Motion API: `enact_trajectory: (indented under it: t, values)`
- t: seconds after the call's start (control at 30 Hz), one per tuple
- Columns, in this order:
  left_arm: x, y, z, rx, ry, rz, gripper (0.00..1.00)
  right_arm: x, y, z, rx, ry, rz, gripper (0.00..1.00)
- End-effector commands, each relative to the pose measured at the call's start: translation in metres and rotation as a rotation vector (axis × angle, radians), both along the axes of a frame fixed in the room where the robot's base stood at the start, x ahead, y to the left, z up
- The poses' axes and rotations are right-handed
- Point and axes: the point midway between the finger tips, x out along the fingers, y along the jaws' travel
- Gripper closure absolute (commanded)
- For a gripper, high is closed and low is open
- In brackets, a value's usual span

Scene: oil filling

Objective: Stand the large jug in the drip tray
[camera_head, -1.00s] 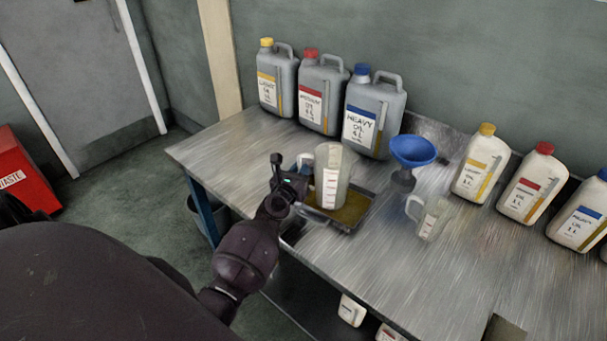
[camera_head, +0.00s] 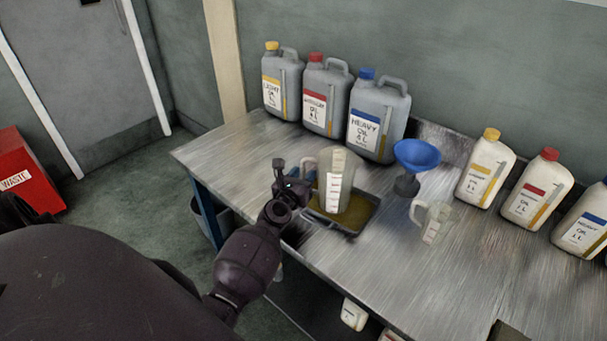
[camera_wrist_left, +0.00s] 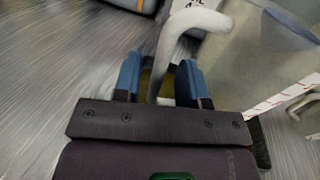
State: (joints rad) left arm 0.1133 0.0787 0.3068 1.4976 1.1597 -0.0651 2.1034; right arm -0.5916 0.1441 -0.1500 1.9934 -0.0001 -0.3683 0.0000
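The large jug (camera_head: 337,185), clear with a white measuring scale, stands in the drip tray (camera_head: 368,218), its base over the yellowish oil on the tray floor. Its handle (camera_head: 309,165) points left in the head view. My left gripper (camera_head: 290,188) is just left of the jug. In the left wrist view, my left gripper's blue fingertips (camera_wrist_left: 160,80) are apart, with the pale handle (camera_wrist_left: 185,22) between them and gaps on both sides. The jug's clear wall (camera_wrist_left: 265,65) fills the right of that view. My right gripper is not in view.
A small jug (camera_head: 431,222) and a blue funnel (camera_head: 416,158) on a dark stand are to the right. Three grey canisters (camera_head: 326,97) stand behind, and white oil bottles (camera_head: 485,168) line the right wall. The bench front is clear. A red waste bin (camera_head: 28,172) is at far left.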

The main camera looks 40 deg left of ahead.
Motion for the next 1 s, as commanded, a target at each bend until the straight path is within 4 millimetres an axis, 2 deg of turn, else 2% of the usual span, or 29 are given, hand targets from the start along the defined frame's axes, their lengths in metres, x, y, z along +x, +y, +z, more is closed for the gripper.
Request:
enact_trajectory:
  t: [0.4, 0.6, 0.77, 0.87, 1.0]
  values:
    - [-0.074, -0.016, -0.001, -0.001, 0.002, 0.001, 0.62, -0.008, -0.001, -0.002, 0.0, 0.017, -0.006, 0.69]
    - [-0.098, -0.021, -0.001, 0.0, 0.001, 0.001, 0.62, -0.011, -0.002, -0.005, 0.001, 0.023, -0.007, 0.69]
    - [-0.107, -0.024, -0.001, 0.006, 0.002, -0.001, 0.62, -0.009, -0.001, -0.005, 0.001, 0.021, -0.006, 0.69]
    - [-0.112, -0.027, -0.004, 0.081, 0.029, -0.013, 0.62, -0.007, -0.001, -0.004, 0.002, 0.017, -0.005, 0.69]
    - [-0.124, -0.04, -0.015, 0.381, 0.129, -0.069, 0.62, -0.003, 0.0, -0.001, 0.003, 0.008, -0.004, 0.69]
